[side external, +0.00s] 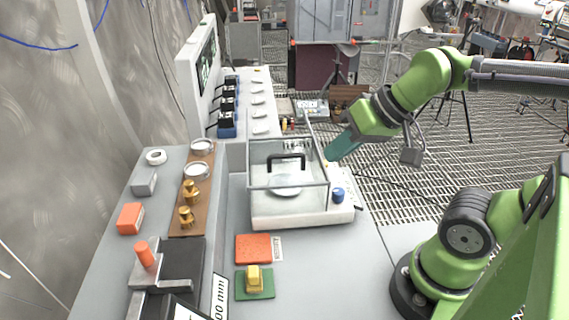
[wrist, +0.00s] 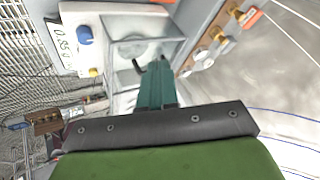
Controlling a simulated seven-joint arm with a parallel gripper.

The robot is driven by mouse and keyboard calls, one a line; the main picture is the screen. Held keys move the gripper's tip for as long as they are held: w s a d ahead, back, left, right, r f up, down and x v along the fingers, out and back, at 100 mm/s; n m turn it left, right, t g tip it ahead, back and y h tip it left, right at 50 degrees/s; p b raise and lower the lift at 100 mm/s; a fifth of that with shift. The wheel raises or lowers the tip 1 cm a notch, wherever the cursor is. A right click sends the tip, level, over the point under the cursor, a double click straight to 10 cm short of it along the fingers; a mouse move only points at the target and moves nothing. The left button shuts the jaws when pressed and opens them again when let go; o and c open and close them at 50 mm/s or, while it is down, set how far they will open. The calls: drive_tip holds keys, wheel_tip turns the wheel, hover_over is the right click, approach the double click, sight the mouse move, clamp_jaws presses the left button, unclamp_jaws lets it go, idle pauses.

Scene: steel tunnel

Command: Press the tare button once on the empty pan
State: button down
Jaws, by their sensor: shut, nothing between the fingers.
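A balance with a white base (side external: 300,220) and a clear box-shaped shield stands mid-bench. Its round pan (side external: 290,186) looks empty through the shield. A blue round knob (side external: 338,195) sits on the base's right side and shows in the wrist view (wrist: 84,35). A small yellow button (wrist: 94,72) is near it; I cannot tell which is the tare button. A display (wrist: 63,45) seems to read 0.85 g. My gripper (side external: 329,158), with teal fingers, is shut and empty near the shield's right rear corner. In the wrist view its fingertips (wrist: 158,62) overlap the shield; contact cannot be told.
A black handle (side external: 288,158) shows at the shield. An orange block (side external: 253,248) and a yellow piece on a green pad (side external: 255,284) lie in front. Brass weights (side external: 188,189) stand on a wooden strip to the left. Open floor grating lies right of the bench.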

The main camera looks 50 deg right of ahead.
drive_tip(key=w+d+f+m+g, duration=0.1)
drive_tip(key=w+d+f+m, duration=0.15)
drive_tip(key=d, duration=0.25)
drive_tip(key=m+t+y, duration=0.2)
drive_tip(key=m, duration=1.3)
hover_over(324, 164)
drive_tip(key=d, duration=0.1)
wheel_tip(324, 164, down, 4)
drive_tip(key=f, duration=0.1)
drive_tip(key=shift+s+r, duration=0.2)
drive_tip(key=shift+r, duration=0.05)
drive_tip(key=shift+f, duration=0.15)
drive_tip(key=shift+f, duration=4.3)
drive_tip(key=shift+f, duration=0.4)
